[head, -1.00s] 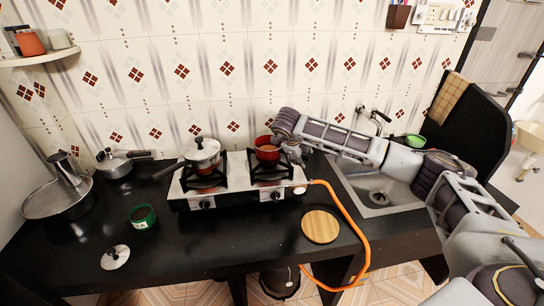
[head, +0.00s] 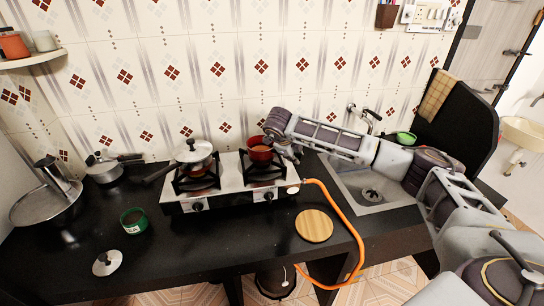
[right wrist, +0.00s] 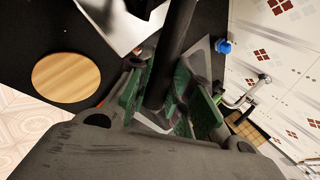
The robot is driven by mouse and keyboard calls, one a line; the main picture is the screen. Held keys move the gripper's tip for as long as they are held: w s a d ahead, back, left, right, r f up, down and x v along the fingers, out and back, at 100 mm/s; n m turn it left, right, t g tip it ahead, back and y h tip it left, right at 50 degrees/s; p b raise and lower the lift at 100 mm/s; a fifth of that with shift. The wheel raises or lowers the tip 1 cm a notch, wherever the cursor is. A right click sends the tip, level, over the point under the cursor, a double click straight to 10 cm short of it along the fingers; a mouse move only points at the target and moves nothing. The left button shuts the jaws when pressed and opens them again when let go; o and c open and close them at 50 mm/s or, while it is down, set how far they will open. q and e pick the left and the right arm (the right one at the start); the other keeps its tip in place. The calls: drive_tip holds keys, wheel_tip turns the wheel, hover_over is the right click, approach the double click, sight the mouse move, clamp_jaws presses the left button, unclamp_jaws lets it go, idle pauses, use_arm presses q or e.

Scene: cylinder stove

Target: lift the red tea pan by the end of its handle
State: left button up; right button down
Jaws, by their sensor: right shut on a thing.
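The red tea pan (head: 260,152) is over the right burner of the stove in the head view, with brownish contents. I cannot tell whether its base touches the burner. My right gripper (head: 291,149) is to the right of the pan, partly hiding its handle. In the right wrist view, the dark handle (right wrist: 176,55) runs between the green finger pads of my right gripper (right wrist: 160,100), which is shut on it. The pan's body is not clear in that view. My left gripper is not in view.
The stove (head: 228,190) also holds a lidded pot (head: 193,153) on its left burner. A round wooden board (head: 314,226), an orange hose (head: 352,228) and a sink (head: 365,190) lie to the right. A green cup (head: 134,221) and lid (head: 108,263) are at left.

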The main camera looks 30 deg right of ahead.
drive_tip(key=shift+r, duration=0.15)
drive_tip(key=shift+w+r, duration=0.1)
drive_tip(key=shift+r, duration=0.4)
wheel_tip(320, 180, up, 7)
drive_tip(key=shift+r+b, duration=0.2)
drive_tip(key=shift+b, duration=0.45)
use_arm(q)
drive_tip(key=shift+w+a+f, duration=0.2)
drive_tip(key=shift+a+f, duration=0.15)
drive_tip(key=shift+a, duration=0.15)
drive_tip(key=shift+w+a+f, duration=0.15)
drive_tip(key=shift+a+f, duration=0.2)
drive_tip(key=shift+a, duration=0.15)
use_arm(e)
drive_tip(key=shift+r, duration=0.7)
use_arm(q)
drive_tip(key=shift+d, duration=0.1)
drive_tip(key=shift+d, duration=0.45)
use_arm(e)
drive_tip(key=shift+d, duration=0.1)
